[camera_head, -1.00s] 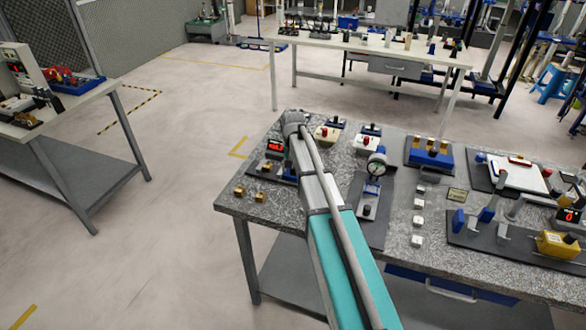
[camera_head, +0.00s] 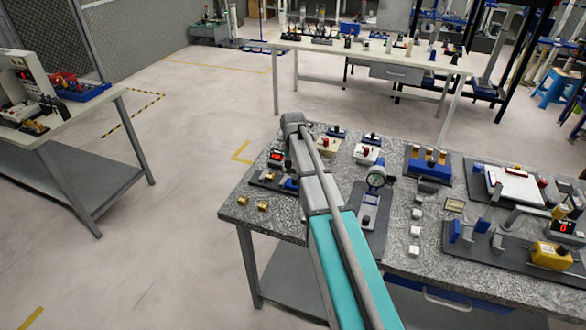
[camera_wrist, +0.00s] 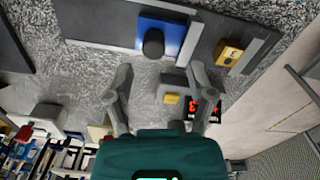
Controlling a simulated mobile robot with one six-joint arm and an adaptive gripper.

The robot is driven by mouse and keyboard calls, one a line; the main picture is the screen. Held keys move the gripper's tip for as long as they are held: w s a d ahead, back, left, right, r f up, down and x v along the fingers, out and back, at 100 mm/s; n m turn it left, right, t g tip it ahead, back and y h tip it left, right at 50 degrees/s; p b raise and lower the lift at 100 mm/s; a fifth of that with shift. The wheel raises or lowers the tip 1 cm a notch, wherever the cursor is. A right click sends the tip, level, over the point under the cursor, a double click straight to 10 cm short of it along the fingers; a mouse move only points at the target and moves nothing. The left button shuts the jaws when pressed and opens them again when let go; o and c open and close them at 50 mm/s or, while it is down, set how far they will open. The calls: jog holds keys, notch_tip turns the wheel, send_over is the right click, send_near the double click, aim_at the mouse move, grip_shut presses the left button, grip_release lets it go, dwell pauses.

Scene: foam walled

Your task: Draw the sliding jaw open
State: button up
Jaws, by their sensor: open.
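In the wrist view, a blue block (camera_wrist: 160,36) with a black round knob (camera_wrist: 153,43) sits on a dark plate with pale edge strips; it looks like the sliding jaw. A brass-coloured piece (camera_wrist: 229,55) sits on the same plate to its right. My gripper (camera_wrist: 160,73) is open and empty, with the knob just beyond and between its fingertips; I see no contact. In the head view, the fixture's blue part (camera_head: 291,184) shows at the table's left end, partly hidden by my arm. My gripper is hidden there.
A red display (camera_head: 277,155) stands behind the fixture; it also shows near the right finger (camera_wrist: 203,104). Two loose brass pieces (camera_head: 242,201) lie at the grey speckled table's (camera_head: 325,226) front left. A dial gauge stand (camera_head: 375,181) is right of my arm.

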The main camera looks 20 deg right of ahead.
aim_at(293, 177)
jog(key=shift+r+p, duration=4.3)
jog(key=shift+r, duration=0.35)
jog(key=s+a+f+n+b, duration=0.1)
jog(key=s+f+b, duration=0.3)
jog(key=s, duration=0.4)
jog(key=s+a+f+n+b, duration=0.2)
jog(key=s+a+f+b, duration=0.2)
jog(key=s, duration=0.4)
jog(key=s+a+f+n+b, duration=0.1)
jog(key=s+a+f+b, duration=0.1)
jog(key=s+f+b, duration=0.4)
jog(key=shift+s+a+f, duration=0.1)
jog(key=shift+s, duration=0.6)
jog(key=shift+s+a+f, duration=0.1)
jog(key=shift+s, duration=0.55)
jog(key=shift+d, duration=0.1)
